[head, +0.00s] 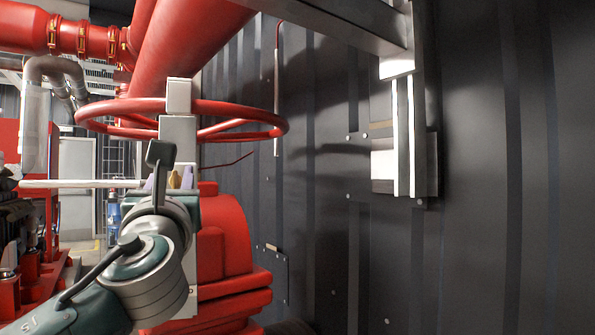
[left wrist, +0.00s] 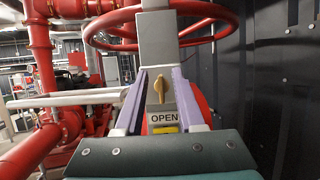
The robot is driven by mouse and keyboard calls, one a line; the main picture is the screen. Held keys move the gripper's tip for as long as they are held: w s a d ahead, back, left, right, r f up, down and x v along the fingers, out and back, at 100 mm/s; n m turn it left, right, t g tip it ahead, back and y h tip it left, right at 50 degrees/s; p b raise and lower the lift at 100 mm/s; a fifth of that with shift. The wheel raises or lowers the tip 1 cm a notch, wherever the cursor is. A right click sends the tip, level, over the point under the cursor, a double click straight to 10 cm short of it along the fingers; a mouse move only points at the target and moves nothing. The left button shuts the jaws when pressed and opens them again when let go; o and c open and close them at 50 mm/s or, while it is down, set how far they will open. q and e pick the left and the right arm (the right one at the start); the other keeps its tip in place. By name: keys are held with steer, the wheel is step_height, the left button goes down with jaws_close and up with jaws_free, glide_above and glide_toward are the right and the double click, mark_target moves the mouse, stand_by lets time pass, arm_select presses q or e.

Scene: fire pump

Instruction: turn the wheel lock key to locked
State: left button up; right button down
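The wheel lock key is a small yellow knob (left wrist: 160,88) on the front of a grey lock post (left wrist: 158,40), seen in the left wrist view. It stands roughly upright above a plate reading OPEN (left wrist: 163,118). My left gripper (left wrist: 159,82) is open, its purple fingers on either side of the key and apart from each other. I cannot tell whether either finger touches the post. The red wheel (head: 240,108) surrounds the post's top. My right gripper is out of view.
A red valve body (head: 225,235) stands behind and below the post. Thick red pipes (head: 185,45) run above the wheel. A dark panelled wall (head: 330,230) closes the right side. A pale horizontal bar (head: 80,183) extends left of the post.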

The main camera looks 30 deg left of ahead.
arm_select(q)
steer(key=shift+w, duration=0.1)
jaws_close()
stand_by(0.6)
